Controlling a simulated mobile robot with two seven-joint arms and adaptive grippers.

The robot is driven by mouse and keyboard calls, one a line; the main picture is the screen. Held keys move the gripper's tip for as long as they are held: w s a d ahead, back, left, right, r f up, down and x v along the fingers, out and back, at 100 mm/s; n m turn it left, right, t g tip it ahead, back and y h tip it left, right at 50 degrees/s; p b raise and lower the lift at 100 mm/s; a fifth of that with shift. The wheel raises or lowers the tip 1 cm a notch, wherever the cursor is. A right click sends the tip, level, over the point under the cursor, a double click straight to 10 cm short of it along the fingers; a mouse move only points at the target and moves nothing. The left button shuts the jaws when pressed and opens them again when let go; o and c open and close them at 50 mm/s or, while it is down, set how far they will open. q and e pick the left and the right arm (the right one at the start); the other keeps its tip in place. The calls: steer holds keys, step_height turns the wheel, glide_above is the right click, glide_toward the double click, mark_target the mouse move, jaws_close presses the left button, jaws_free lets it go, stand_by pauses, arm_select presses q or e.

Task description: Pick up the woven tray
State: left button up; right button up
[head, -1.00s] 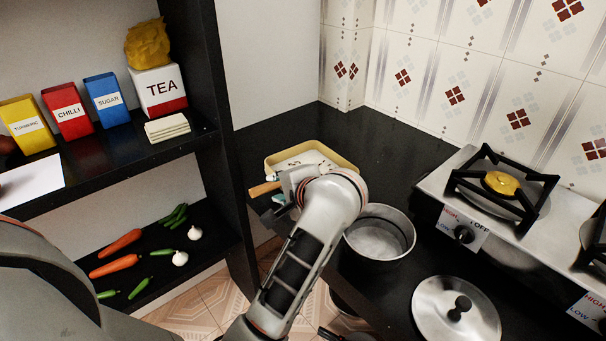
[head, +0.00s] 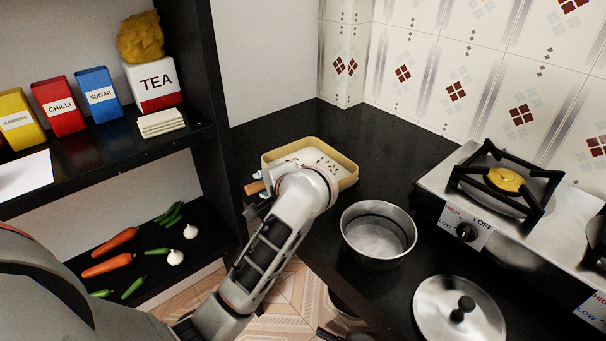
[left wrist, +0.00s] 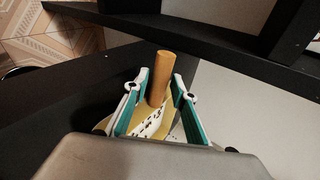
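The woven tray (head: 348,180) lies on the black counter near the back corner. It has a tan rim and a pale inside with dark specks. A brown wooden handle (head: 256,188) sticks out on its left side and shows in the left wrist view (left wrist: 160,78). My left gripper (left wrist: 158,100) is open, with its green-padded fingers on either side of the handle and small gaps visible. In the head view my left wrist hides the tray's near left part and most of the gripper. My right gripper is not in view.
A steel pot (head: 379,232) stands close in front of the tray on the right, with a lid (head: 458,308) nearer. The stove (head: 480,200) is at right. A black shelf (head: 110,153) with spice boxes stands at left. The counter behind the tray is clear.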

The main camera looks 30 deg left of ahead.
arm_select(q)
jaws_close()
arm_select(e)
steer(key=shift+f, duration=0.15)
arm_select(q)
steer(key=shift+r, duration=0.1)
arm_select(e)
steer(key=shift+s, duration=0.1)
arm_select(q)
step_height(320, 180, up, 8)
steer(key=p, duration=0.3)
step_height(320, 180, up, 12)
steer(key=p, duration=0.5)
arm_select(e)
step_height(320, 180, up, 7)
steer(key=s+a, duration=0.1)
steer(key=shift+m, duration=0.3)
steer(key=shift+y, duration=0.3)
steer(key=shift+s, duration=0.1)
